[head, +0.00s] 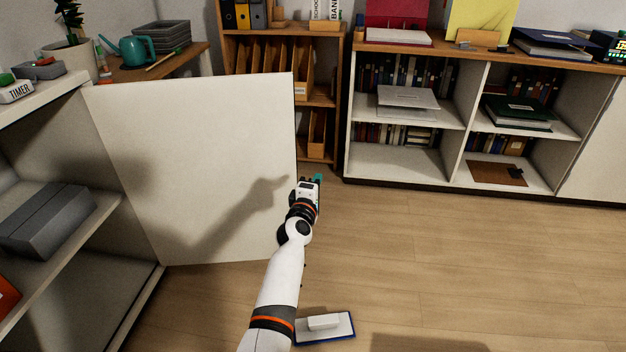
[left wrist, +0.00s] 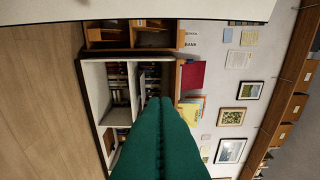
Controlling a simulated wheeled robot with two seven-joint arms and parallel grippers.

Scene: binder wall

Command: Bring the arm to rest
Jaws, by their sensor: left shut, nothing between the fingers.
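My left arm reaches forward from the bottom of the head view, with its left gripper (head: 317,180) just right of the lower free edge of an open white cabinet door (head: 200,150). I cannot tell whether it touches the door. In the left wrist view the two green fingers of the left gripper (left wrist: 159,100) lie together, shut, with nothing between them. The door's pale panel also crosses the top of the left wrist view (left wrist: 130,10). My right gripper is in neither view.
The open cabinet at left holds a grey box (head: 48,218) on its shelf (head: 85,222). A blue-edged white item (head: 340,332) lies on the floor near my arm. A low white bookcase (head: 452,150) with binders stands at the back right. The wooden floor (head: 440,250) at right is clear.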

